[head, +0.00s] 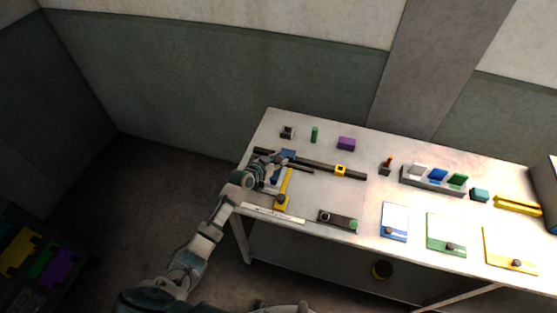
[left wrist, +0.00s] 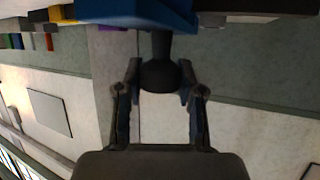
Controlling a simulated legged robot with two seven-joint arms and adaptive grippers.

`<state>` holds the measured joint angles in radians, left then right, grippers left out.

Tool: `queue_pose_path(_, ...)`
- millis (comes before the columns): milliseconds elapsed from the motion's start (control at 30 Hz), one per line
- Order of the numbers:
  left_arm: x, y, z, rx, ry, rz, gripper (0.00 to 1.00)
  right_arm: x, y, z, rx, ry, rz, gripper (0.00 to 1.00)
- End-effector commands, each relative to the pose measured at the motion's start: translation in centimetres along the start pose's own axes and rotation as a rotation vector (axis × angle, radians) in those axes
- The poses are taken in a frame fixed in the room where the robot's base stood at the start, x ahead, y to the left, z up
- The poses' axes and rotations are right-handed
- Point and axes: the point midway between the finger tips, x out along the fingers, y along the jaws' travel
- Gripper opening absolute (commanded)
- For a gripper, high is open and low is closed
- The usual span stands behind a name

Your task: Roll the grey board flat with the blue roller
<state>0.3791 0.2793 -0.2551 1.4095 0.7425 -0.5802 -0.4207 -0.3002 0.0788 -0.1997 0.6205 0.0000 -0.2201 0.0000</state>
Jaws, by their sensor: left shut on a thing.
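My left gripper (head: 279,163) is over the left end of the table, shut on the black knob (left wrist: 160,75) of a blue piece. The blue piece (head: 288,154) lies by a long dark rail; it fills the top of the left wrist view (left wrist: 150,12). It seems to be the blue roller, but its full shape is hidden. A small grey slab (head: 335,217) with a black knob and a green end lies near the front edge. I cannot tell whether it is the grey board. My right gripper is not in view.
The dark rail (head: 316,166) bears a yellow slider (head: 340,170). A yellow bar (head: 285,186) lies just right of my left gripper. Blue (head: 394,217), green (head: 445,230) and yellow (head: 507,244) framed plates lie along the front right. A purple block (head: 346,144) stands behind.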

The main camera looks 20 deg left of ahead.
Motion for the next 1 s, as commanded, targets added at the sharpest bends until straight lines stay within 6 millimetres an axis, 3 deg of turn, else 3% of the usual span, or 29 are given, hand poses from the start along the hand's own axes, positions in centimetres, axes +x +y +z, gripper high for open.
queue_pose_path(167,-0.2,-1.1,0.4,0.003,-0.001,-0.004,0.00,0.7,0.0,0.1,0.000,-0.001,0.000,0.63)
queue_pose_path(500,-2.6,-7.6,1.7,0.003,-0.002,-0.004,0.00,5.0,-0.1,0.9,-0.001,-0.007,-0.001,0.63)
queue_pose_path(900,-3.1,-8.2,1.4,-0.002,-0.003,0.000,0.00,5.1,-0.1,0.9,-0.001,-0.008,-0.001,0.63)
queue_pose_path(933,-3.1,-8.2,1.4,-0.001,-0.003,0.000,0.45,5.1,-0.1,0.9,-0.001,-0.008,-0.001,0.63)
queue_pose_path(1000,-3.1,-8.2,1.4,-0.001,-0.003,0.000,0.62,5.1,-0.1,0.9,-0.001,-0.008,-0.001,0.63)
